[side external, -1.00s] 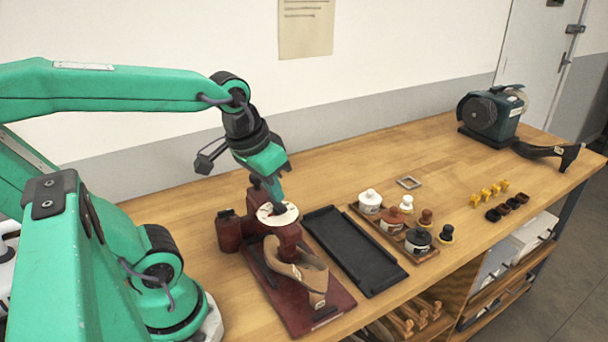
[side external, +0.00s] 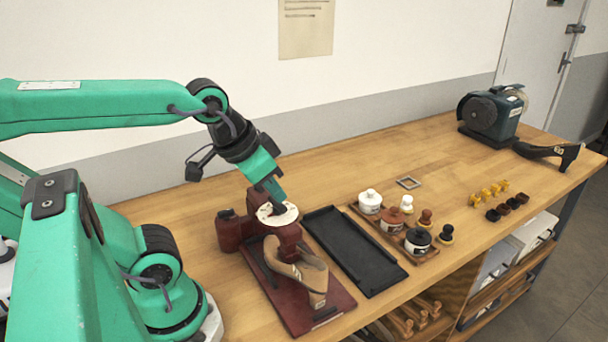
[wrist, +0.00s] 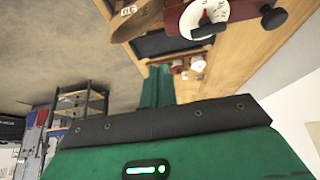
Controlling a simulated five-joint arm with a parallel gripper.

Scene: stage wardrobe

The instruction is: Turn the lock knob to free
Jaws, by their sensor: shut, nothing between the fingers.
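The dark red stand (side external: 287,236) on the bench carries a round white dial (side external: 291,216) on top, and a tan shoe (side external: 307,271) sits on its front part. In the wrist view the white dial (wrist: 190,19) shows near the top edge, with a black lock knob (wrist: 209,28) on it. My gripper (side external: 278,201) is shut and empty. In the side view its tip overlaps the dial and hides part of it. In the wrist view my gripper (wrist: 158,70) appears apart from the knob. I cannot read the dial marks.
A black tray (side external: 354,258) lies right of the stand. Beyond it a wooden tray (side external: 424,257) holds several jars. Bare bench lies behind the trays.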

